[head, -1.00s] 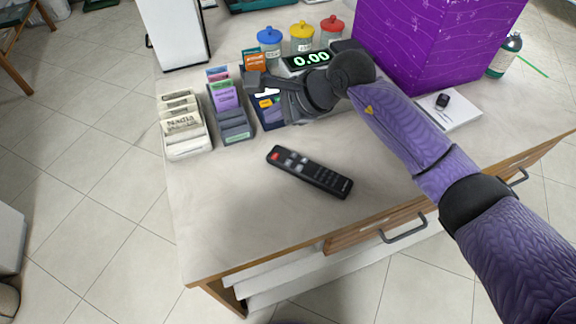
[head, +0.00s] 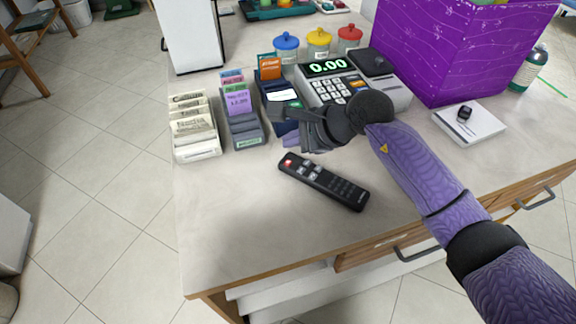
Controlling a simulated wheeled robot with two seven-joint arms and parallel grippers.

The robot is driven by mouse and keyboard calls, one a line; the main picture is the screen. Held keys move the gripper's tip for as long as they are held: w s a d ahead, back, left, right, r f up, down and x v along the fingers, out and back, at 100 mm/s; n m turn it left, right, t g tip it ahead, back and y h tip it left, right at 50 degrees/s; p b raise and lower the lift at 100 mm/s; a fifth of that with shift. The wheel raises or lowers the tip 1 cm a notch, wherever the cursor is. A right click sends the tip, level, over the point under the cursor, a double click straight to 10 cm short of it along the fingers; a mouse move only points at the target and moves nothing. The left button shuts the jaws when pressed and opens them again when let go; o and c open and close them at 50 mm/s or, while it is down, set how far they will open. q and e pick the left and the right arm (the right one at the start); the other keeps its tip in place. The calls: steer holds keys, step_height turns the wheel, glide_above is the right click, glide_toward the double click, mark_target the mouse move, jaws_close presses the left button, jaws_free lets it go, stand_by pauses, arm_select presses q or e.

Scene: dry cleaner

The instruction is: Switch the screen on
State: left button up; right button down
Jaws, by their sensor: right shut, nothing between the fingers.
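A black remote control (head: 335,188) lies flat on the counter, its red button (head: 288,162) at the end nearer my gripper. My right gripper (head: 284,111) is shut and empty. It is above the counter, behind the remote and in front of the cash register, and looks apart from the remote. A cash register (head: 385,93) behind it has a lit green display (head: 328,67) reading 0.00. I see no other screen. My left gripper is not in view.
Card holders (head: 194,145) and a ticket holder (head: 243,132) stand left of the gripper. Lidded jars (head: 318,45) and a purple box (head: 440,60) are at the back. A white pad (head: 485,127) with a small black item lies right. The counter's front left (head: 230,230) is clear.

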mark_target(288, 163)
step_height(288, 163, down, 3)
steer(key=shift+r+b, duration=0.1)
steer(key=shift+b, duration=0.65)
steer(key=shift+f, duration=0.2)
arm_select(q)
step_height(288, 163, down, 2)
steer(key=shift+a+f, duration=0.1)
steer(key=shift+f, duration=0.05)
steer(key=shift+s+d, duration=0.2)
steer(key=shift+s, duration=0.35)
arm_select(e)
steer(key=shift+r, duration=0.1)
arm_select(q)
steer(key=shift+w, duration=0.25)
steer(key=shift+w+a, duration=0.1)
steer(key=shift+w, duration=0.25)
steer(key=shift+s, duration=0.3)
